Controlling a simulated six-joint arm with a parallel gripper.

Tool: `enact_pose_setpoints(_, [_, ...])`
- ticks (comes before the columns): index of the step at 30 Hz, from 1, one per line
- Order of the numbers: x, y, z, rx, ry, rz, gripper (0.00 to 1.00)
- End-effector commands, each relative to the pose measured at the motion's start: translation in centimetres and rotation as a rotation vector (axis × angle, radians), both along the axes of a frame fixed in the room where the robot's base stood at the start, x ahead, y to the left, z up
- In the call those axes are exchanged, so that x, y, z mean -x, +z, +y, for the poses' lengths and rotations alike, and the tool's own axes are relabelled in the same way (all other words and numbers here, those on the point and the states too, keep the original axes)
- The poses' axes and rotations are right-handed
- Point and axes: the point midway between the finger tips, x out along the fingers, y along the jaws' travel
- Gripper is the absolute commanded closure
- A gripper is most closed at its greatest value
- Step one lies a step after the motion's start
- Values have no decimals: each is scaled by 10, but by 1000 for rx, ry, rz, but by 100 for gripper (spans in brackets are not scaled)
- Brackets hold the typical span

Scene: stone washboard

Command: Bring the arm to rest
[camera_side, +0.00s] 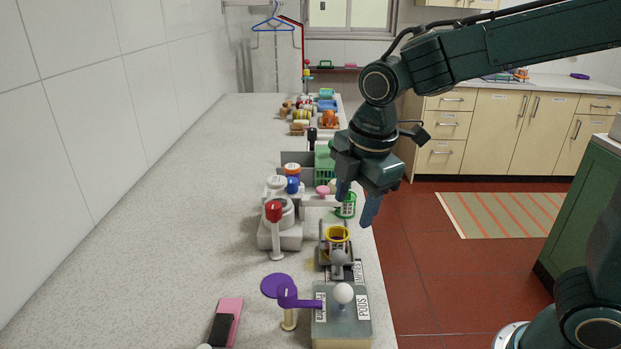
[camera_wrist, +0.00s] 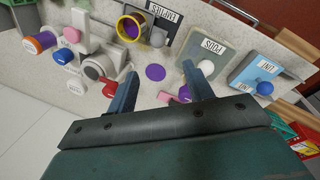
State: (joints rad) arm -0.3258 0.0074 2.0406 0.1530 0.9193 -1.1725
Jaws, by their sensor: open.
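My gripper (camera_side: 356,204) hangs from my raised arm above the front edge of the stone counter (camera_side: 190,220). Its two blue-grey fingers point down and stand apart, with nothing between them. In the wrist view, my gripper (camera_wrist: 159,80) also shows open and empty, with the counter and several small items beyond the fingertips. In the side view, the gripper is close to a green basket-like cup (camera_side: 346,206); I cannot tell whether they touch.
Below are a grey machine with a red-knobbed lever (camera_side: 273,212), a yellow-rimmed cup (camera_side: 337,235), a PODS box (camera_side: 342,318) with a white knob, and a purple lever (camera_side: 290,296). The wrist view shows a blue LINT box (camera_wrist: 255,72). The counter's left side is mostly clear.

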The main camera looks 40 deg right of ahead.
Motion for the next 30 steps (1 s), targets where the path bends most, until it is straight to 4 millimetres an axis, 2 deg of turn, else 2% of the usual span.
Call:
enact_pose_setpoints(5, [9, 7, -9, -23, -76, -20, 48])
enact_pose_setpoints(11, [33, 22, -28, -82, -267, -67, 48])
enact_pose_setpoints(21, [89, 39, -62, -232, -696, -163, 48])
enact_pose_setpoints(30, [139, 39, -81, -381, -1059, -237, 48])
